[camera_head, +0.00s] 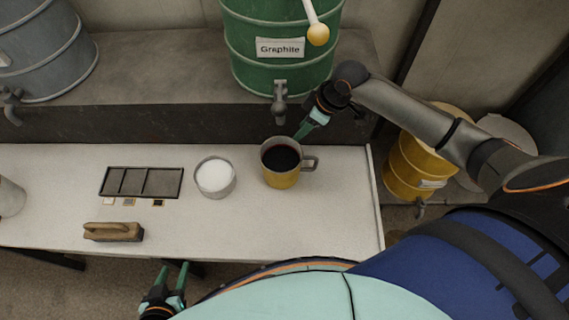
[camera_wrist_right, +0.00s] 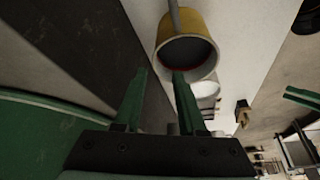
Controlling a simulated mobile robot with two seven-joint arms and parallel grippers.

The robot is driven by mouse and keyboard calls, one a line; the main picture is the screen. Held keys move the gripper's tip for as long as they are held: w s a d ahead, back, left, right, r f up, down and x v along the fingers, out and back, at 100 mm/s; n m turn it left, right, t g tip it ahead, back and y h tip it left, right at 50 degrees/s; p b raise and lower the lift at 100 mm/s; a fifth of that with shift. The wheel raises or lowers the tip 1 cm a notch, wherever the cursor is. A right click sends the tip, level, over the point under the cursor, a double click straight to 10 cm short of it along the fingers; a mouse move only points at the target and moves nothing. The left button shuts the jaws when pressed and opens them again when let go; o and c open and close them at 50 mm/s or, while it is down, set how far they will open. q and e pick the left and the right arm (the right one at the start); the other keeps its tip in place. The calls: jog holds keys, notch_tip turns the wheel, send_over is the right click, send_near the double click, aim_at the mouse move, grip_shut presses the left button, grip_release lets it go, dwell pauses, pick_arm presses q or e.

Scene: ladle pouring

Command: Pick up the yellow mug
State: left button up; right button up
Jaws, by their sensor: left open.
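The yellow mug (camera_head: 282,179) stands upright on the white table near its right end, holding dark liquid, with its handle to the right. My right gripper (camera_head: 303,132) is just behind the mug, at its upper right in the head view, with its fingers pointing down at it. In the right wrist view the gripper (camera_wrist_right: 160,72) is open and empty; one fingertip overlaps the rim of the mug (camera_wrist_right: 164,27). I cannot tell whether it touches. My left gripper (camera_head: 174,278) is open and empty in front of the table's front edge.
A white-filled cup (camera_head: 215,178) stands left of the mug. A dark divided tray (camera_head: 141,182) and a wooden-handled brush (camera_head: 113,232) lie further left. Behind, a green graphite barrel (camera_head: 281,68) with a tap stands on a raised ledge. A yellow barrel (camera_head: 409,171) stands to the right.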

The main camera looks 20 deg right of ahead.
aim_at(292, 142)
jog(key=x, duration=0.4)
jog(key=shift+d+b+x, duration=0.15)
jog(key=shift+b+x, duration=0.25)
jog(key=shift+x, duration=1)
jog(key=shift+d+b+x, duration=0.1)
jog(key=shift+b+x, duration=0.25)
jog(key=shift+x, duration=1.05)
jog(key=shift+d, duration=0.1)
grip_shut()
jog(key=shift+f, duration=0.1)
jog(key=shift+w, duration=0.1)
